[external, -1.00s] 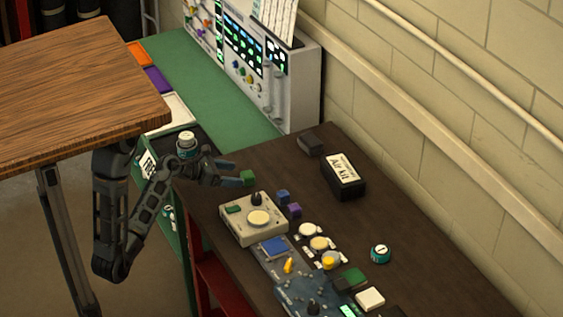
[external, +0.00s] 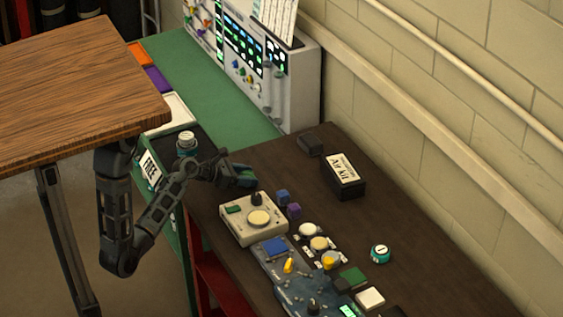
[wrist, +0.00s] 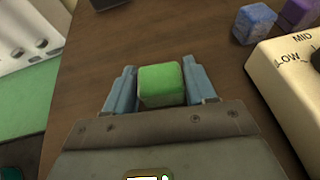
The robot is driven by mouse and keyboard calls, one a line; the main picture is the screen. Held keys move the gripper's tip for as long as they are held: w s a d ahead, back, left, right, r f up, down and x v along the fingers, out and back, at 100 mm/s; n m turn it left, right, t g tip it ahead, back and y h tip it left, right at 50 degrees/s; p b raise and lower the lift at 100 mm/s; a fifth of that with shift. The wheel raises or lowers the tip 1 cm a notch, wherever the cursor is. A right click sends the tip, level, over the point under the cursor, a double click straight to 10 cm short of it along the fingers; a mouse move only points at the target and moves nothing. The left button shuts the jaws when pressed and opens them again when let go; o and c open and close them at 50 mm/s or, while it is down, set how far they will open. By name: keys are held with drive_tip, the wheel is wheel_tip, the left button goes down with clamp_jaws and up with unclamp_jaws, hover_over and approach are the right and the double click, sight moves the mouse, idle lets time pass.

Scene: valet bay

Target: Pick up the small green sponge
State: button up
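The small green sponge (wrist: 162,84) is a block on the dark brown tabletop. In the wrist view it sits between the two blue fingers of my gripper (wrist: 160,86), one finger at each side. The fingers stand apart, very close to the sponge's sides; I cannot tell whether they touch it. In the external view my gripper (external: 240,177) is low at the table's left edge, and its fingers hide most of the sponge.
A beige control box (external: 236,231) and two small blue and purple blocks (external: 283,197) are close to the right of my gripper. A black labelled box (external: 344,180) stands farther back. A white-lidded jar (external: 186,140) stands behind my wrist.

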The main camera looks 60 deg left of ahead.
drive_tip(key=c, duration=0.5)
drive_tip(key=shift+c, duration=0.2)
drive_tip(key=shift+r, duration=0.1)
drive_tip(key=shift+r, duration=0.55)
drive_tip(key=r, duration=0.2)
drive_tip(key=d+r+p, duration=0.1)
drive_tip(key=shift+s+d+r, duration=0.1)
drive_tip(key=shift+s+r, duration=0.15)
drive_tip(key=shift+r, duration=0.05)
drive_tip(key=shift+s+d+r+p, duration=0.75)
drive_tip(key=shift+d+r, duration=0.3)
drive_tip(key=shift+d, duration=0.55)
drive_tip(key=shift+s+d+r+p, duration=0.75)
drive_tip(key=shift+d+r, duration=0.25)
drive_tip(key=shift+d, duration=0.55)
drive_tip(key=shift+s+d+r+p, duration=0.7)
drive_tip(key=shift+d+r, duration=0.35)
drive_tip(key=shift+d, duration=0.55)
